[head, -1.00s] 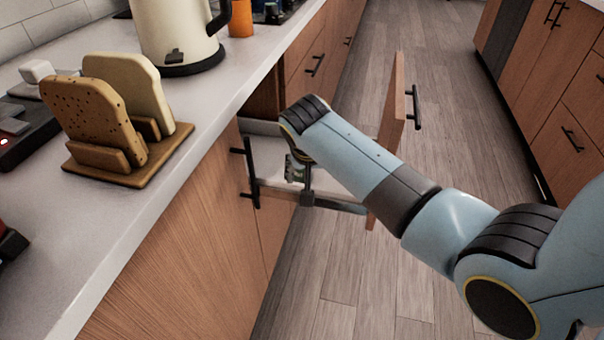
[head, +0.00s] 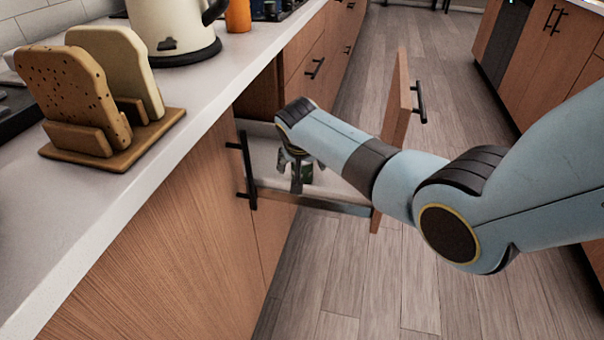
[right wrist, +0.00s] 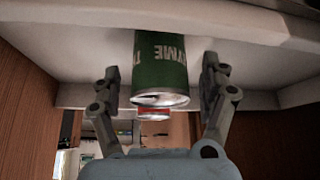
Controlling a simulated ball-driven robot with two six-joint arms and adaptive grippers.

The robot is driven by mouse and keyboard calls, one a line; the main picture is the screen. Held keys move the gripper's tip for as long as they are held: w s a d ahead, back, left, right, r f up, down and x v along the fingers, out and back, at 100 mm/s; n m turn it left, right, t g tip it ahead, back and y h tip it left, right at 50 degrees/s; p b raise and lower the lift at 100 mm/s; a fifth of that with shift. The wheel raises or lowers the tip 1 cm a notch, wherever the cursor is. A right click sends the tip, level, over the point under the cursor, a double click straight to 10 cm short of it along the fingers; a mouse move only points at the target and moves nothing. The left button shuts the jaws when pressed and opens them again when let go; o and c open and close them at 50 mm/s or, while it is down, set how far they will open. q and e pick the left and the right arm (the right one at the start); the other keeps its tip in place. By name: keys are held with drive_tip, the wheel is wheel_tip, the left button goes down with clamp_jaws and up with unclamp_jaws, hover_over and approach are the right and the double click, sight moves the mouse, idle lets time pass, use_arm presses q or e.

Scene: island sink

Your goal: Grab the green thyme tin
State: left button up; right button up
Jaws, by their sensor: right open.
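The green thyme tin (right wrist: 160,62) shows in the right wrist view, with pale lettering on its side and a silvery end facing the camera. My right gripper (right wrist: 160,82) is open, with one finger on each side of the tin and a visible gap on both sides. In the head view my right gripper (head: 296,172) is low inside the pulled-out drawer, fingers pointing down. There my wrist and fingers hide most of what lies between them. My left gripper is in neither view.
The open drawer has a pale inside (head: 262,131) and a wooden front (head: 395,105) with a black handle (head: 420,102). Above on the counter (head: 195,115) stand a bread-shaped holder (head: 75,95) and a cream kettle (head: 172,28). The floor to the right is clear.

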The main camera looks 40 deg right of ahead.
drive_tip(key=shift+c, duration=0.5)
drive_tip(key=c, duration=1.2)
